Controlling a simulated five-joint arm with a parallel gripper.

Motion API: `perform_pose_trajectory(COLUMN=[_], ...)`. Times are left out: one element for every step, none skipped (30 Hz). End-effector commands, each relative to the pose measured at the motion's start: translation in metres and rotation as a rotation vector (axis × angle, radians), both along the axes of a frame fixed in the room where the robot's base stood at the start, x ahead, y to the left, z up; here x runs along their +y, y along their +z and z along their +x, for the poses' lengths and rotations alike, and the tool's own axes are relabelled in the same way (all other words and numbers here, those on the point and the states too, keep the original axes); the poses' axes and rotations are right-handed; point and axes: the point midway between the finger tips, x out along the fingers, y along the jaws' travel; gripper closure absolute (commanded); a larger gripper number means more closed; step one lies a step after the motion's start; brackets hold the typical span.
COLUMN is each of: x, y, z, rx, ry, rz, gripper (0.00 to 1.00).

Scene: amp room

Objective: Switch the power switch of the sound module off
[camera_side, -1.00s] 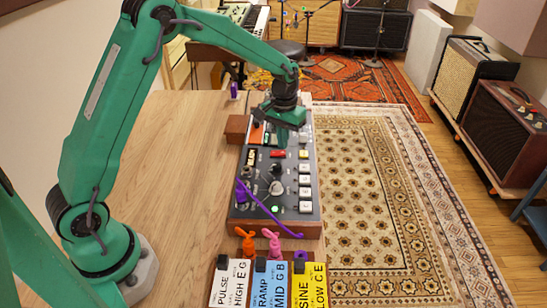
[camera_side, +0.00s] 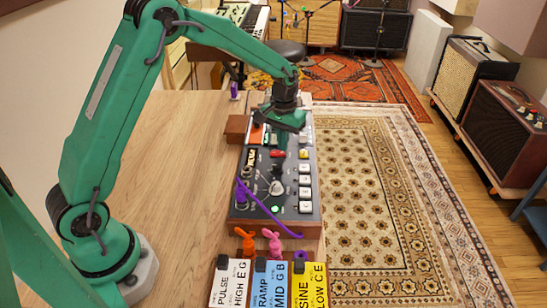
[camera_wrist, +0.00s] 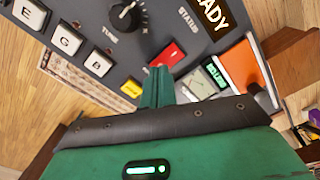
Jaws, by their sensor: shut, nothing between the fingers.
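The sound module (camera_side: 300,215) is a dark grey panel box on the wooden table, with a round knob, white keys and a lit green lamp (camera_side: 275,209). A red rocker (camera_side: 277,154), which looks like the power switch, sits on its panel; it also shows in the wrist view (camera_wrist: 167,54). I cannot read its label or tell which way it is tipped. My gripper (camera_side: 280,146) is shut and empty, pointing down over the panel just beyond the red rocker. In the wrist view its fingertips (camera_wrist: 157,72) are right beside the rocker; contact cannot be told.
A lit READY display (camera_wrist: 213,18), a yellow button (camera_wrist: 131,88) and a small green screen (camera_wrist: 216,75) are near the fingers. A purple cable (camera_side: 270,213) crosses the module's near end. Labelled cards (camera_side: 270,283) stand in front. The table's left is clear.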

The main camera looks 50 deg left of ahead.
Motion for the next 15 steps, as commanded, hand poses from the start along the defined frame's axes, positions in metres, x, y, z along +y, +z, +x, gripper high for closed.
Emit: perform_pose_trajectory(x=[0.0,0.0,0.0,0.0,0.0,0.0,0.0,0.0,0.0,0.0,0.0,0.0,0.0,0.0,0.0], y=[-0.0008,-0.0011,-0.0015,-0.0018,-0.0022,-0.0026,-0.0029,-0.0032,-0.0036,-0.0039,-0.0042,-0.0046,-0.0049,-0.0052,-0.0057], z=[-0.0001,-0.0001,-0.0001,0.0,0.0,0.0,0.0,0.0,0.0,0.0,0.0,0.0,0.0,0.0,0.0], rx=[0.0,0.0,0.0,0.0,0.0,0.0,0.0,0.0,0.0,0.0,0.0,0.0,0.0,0.0,0.0], ry=[0.0,0.0,0.0,0.0,0.0,0.0,0.0,0.0,0.0,0.0,0.0,0.0,0.0,0.0,0.0], rz=[0.0,0.0,0.0,0.0,0.0,0.0,0.0,0.0,0.0,0.0,0.0,0.0,0.0,0.0,0.0], gripper=[1.0,1.0,1.0,1.0,1.0,1.0,1.0,1.0,1.0,1.0,1.0,1.0,1.0,1.0,1.0])
